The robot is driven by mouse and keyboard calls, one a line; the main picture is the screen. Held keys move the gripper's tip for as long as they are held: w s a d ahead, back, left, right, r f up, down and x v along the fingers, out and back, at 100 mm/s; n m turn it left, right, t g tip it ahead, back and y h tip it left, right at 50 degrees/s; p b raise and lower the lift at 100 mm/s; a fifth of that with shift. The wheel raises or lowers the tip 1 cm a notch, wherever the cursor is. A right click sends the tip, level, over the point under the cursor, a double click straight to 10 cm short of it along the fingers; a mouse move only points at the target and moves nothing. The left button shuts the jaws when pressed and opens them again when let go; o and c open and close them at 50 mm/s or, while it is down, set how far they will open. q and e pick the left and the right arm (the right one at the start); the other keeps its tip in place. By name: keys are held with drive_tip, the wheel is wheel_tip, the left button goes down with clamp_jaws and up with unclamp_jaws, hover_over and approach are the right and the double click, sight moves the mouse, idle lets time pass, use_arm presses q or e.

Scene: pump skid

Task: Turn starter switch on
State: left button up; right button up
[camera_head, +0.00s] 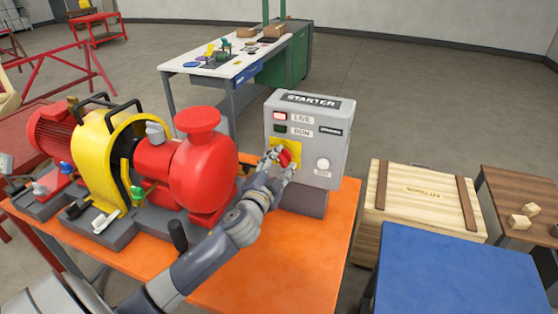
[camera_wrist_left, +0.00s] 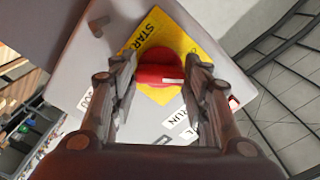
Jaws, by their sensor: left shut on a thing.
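The grey starter box (camera_head: 335,140) stands on the orange table at the back right of the pump. Its red rotary switch (camera_head: 285,157) sits on a yellow plate (camera_head: 296,149). My left gripper (camera_head: 279,161) is at the switch, with a finger on either side of the red knob, shut on it. In the left wrist view the red knob (camera_wrist_left: 160,75) with a white mark lies between the fingertips, in front of the yellow plate (camera_wrist_left: 198,32). On the box, the LIVE lamp (camera_head: 280,115) looks pale reddish and the RUN lamp (camera_head: 280,129) dark green. My right gripper is not seen.
The red pump (camera_head: 205,170) with its yellow guard (camera_head: 103,150) stands left of my arm on the orange table (camera_head: 285,260). A wooden crate (camera_head: 422,197) and a blue surface (camera_head: 450,275) are to the right. A workbench (camera_head: 228,60) stands behind.

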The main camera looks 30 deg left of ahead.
use_arm(q)
drive_tip(key=m+p, duration=0.1)
drive_tip(key=m, duration=0.2)
drive_tip(key=shift+r+m, duration=0.15)
drive_tip(key=shift+m, duration=0.25)
drive_tip(key=shift+m+p, duration=0.55)
drive_tip(key=shift+m, duration=1.25)
drive_tip(key=o, duration=1.1)
drive_tip(key=shift+w+f, duration=0.1)
drive_tip(key=shift+f, duration=0.1)
drive_tip(key=shift+c, duration=0.2)
drive_tip(key=shift+s+d+f, duration=0.1)
drive_tip(key=shift+s+d, duration=0.1)
drive_tip(key=shift+s, duration=0.35)
drive_tip(key=v, duration=1.1)
drive_tip(key=shift+a, duration=0.1)
